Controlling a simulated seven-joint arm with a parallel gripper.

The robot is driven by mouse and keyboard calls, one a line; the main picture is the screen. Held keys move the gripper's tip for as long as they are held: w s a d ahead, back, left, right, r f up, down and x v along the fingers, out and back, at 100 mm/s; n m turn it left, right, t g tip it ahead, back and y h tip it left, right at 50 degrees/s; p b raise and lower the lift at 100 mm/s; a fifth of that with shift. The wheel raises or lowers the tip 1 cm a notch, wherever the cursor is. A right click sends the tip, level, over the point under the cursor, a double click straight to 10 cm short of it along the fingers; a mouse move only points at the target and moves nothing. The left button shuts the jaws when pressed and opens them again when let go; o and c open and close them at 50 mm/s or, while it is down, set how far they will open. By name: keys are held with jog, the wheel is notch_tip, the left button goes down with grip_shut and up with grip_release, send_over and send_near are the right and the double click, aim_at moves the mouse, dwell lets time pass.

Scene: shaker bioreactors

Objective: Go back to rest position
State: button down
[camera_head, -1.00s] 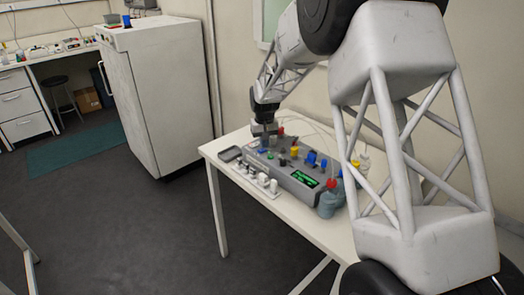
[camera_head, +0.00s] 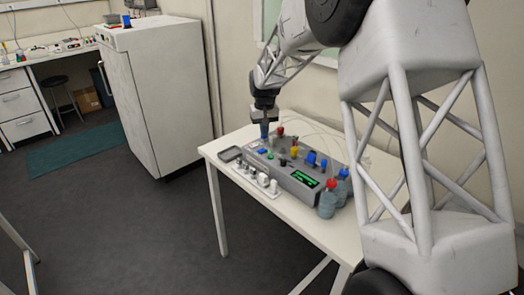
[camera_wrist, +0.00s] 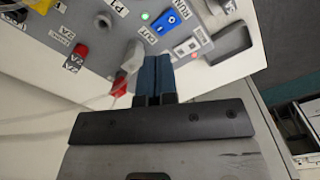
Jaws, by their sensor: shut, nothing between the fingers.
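My gripper (camera_head: 264,131) points down above the far left end of the grey bioreactor console (camera_head: 305,197). Its blue fingers are pressed together with nothing between them, as the wrist view shows (camera_wrist: 157,65). In that view the console's panel (camera_wrist: 110,12) lies beyond the fingertips, with a blue rocker switch (camera_wrist: 168,20), a lit green light and a red knob (camera_wrist: 81,50). Whether the fingertips clear the panel by much is hard to tell.
The console stands on a white table (camera_head: 220,152) near the wall. Bottles with red and blue caps (camera_head: 328,200) stand at its right end, and small white vessels (camera_head: 263,181) line its front. A white fridge (camera_head: 158,95) is left of the table. Open floor lies in front.

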jog(key=shift+r, duration=0.1)
dwell(0.3)
jog(key=shift+s+d+r, duration=0.2)
jog(key=shift+s+r, duration=0.1)
jog(key=shift+r, duration=0.05)
jog(key=s+d+r+m, duration=0.1)
jog(key=s+d+r, duration=0.3)
jog(key=s, duration=0.4)
jog(key=s+d+r+t, duration=0.1)
jog(key=s+d+r, duration=0.4)
jog(key=s, duration=0.3)
jog(key=s+d+r+m, duration=0.1)
jog(key=s+d+r, duration=0.3)
jog(key=s, duration=0.4)
jog(key=s+d+f, duration=0.1)
jog(key=s+d, duration=0.2)
jog(key=s, duration=1.1)
jog(key=s+d+f+m+t, duration=0.1)
jog(key=s+d, duration=0.3)
jog(key=s, duration=1.1)
jog(key=shift+s+d+f+t, duration=0.15)
jog(key=shift+s+d+t, duration=0.1)
jog(key=shift+t, duration=0.05)
